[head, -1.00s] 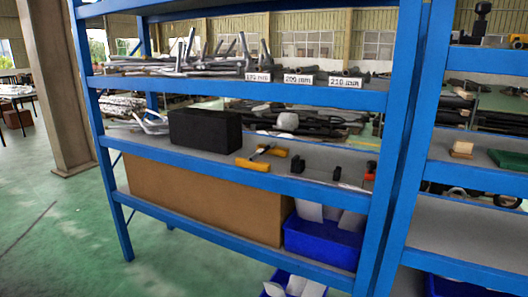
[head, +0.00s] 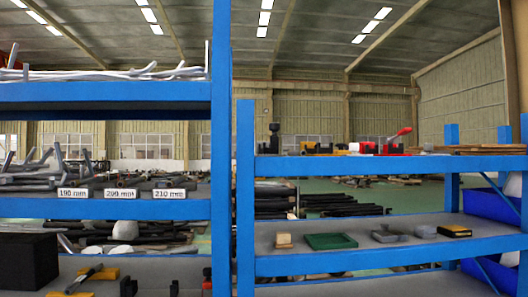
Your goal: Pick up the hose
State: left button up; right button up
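I cannot surely tell which thing is the hose. Long pale, slightly wavy tube-like pieces (head: 120,74) lie along the top shelf of the left blue rack, and one of them may be it. Dark tubes and rods (head: 30,182) lie in a pile on the shelf below, behind white labels reading 190, 200 and 210 mm. Neither of my grippers shows in the head view.
Blue rack posts (head: 221,150) stand between the left and right racks. The right rack's upper shelf (head: 390,165) holds small tools and a red-handled clamp (head: 397,138). Its lower shelf holds a green tray (head: 331,241). A black box (head: 27,262) stands at lower left.

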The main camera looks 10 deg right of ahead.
aim_at(70, 289)
jog(key=u, duration=0.5)
jog(key=i, duration=0.9)
jog(key=z, duration=0.1)
